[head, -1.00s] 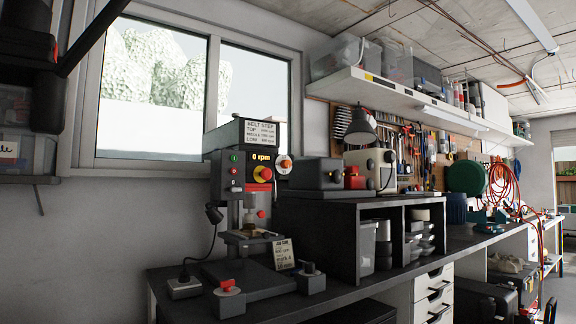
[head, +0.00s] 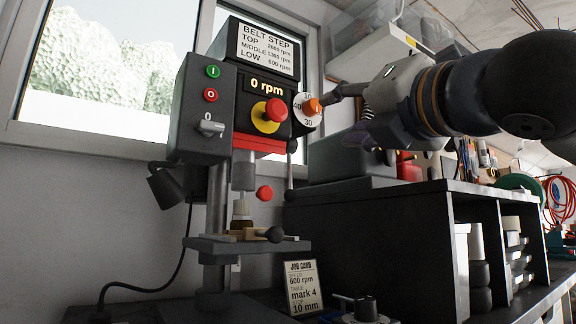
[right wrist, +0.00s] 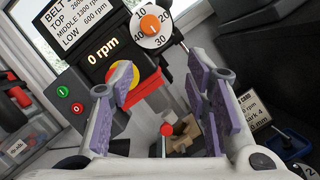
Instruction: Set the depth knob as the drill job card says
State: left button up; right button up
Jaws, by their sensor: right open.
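The depth knob is orange (head: 312,106) on a white numbered dial (head: 308,123), on the right side of the drill press head (head: 266,105). Both knob (right wrist: 150,24) and dial (right wrist: 141,43) show at the top of the right wrist view. Where the knob points is too small to tell. My right gripper (head: 340,92) is close to the knob's right in the head view. In the right wrist view its purple-padded jaws (right wrist: 165,88) are apart and empty, with the knob beyond the fingertips, not between them. The job card (head: 303,287) reads 600 rpm, mark 4, 10 mm. My left gripper is out of view.
A red stop button on yellow (head: 271,113) sits left of the dial, with a display reading 0 rpm. A side panel (head: 203,110) carries green and red buttons and a switch. A dark grey box (head: 345,162) stands on the black shelf unit (head: 400,205) below my right arm.

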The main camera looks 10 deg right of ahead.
aim_at(316, 106)
jog(key=shift+t, duration=0.3)
jog(key=w+r+p, duration=0.1)
jog(key=w+r, duration=0.1)
jog(key=w+r+p, duration=0.1)
jog(key=w, duration=0.2)
jog(key=w+r+p, duration=0.1)
jog(key=w+r, duration=0.1)
jog(key=shift+w+a+r, duration=0.3)
jog(key=shift+w+a, duration=0.05)
jog(key=shift+w, duration=0.5)
jog(key=shift+f, duration=0.1)
grip_shut()
